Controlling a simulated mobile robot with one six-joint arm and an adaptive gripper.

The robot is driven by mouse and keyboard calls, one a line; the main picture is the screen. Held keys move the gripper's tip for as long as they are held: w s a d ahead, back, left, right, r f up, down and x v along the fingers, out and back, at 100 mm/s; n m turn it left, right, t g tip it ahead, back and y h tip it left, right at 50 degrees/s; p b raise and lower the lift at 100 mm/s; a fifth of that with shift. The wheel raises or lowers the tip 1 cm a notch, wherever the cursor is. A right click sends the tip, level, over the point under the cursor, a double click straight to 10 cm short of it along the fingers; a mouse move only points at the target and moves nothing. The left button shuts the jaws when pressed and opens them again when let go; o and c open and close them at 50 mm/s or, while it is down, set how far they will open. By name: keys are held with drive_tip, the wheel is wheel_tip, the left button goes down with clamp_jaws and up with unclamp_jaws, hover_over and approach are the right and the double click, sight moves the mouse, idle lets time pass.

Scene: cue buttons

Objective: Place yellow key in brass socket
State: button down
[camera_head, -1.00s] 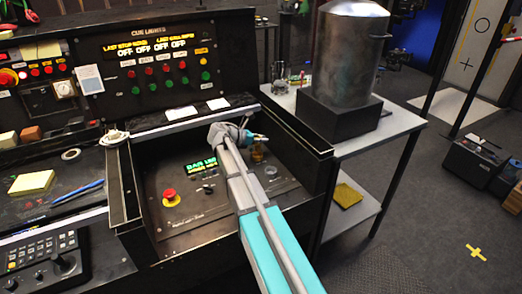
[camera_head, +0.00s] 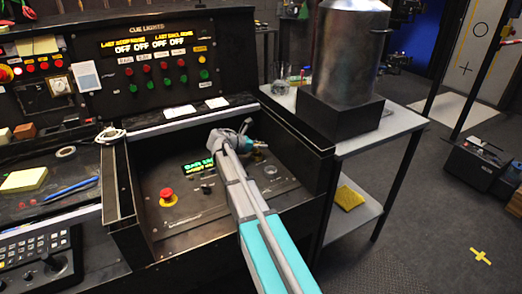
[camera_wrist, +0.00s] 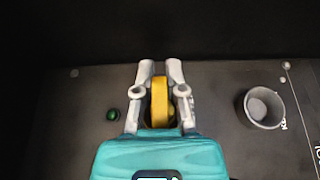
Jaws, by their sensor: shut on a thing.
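The yellow key (camera_wrist: 160,102) is upright between the two grey fingers of my gripper (camera_wrist: 159,98) in the wrist view. The gripper is shut on it. In the head view my gripper (camera_head: 261,147) is low over the right part of the sloped console panel; the key cannot be made out there. A small brass-coloured round thing, likely the brass socket (camera_head: 259,156), shows just under the fingertips, partly hidden by them. Whether the key touches it cannot be told.
A grey round cup-like fitting (camera_wrist: 262,108) stands right of the fingers, and a green button (camera_wrist: 113,114) lies left. The panel has a red mushroom button (camera_head: 167,194) and a green-lit display (camera_head: 198,168). Raised console side walls (camera_head: 305,150) flank the panel.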

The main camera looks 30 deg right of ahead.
drive_tip(key=shift+f, duration=0.1)
idle(0.3)
drive_tip(key=shift+f, duration=0.15)
drive_tip(key=c, duration=0.7)
unclamp_jaws()
drive_tip(key=shift+r, duration=0.2)
drive_tip(key=shift+a+r, duration=0.15)
drive_tip(key=p+v, duration=0.4)
drive_tip(key=v, duration=0.7)
drive_tip(key=shift+a+r+p, duration=0.1)
drive_tip(key=shift+a+p, duration=0.2)
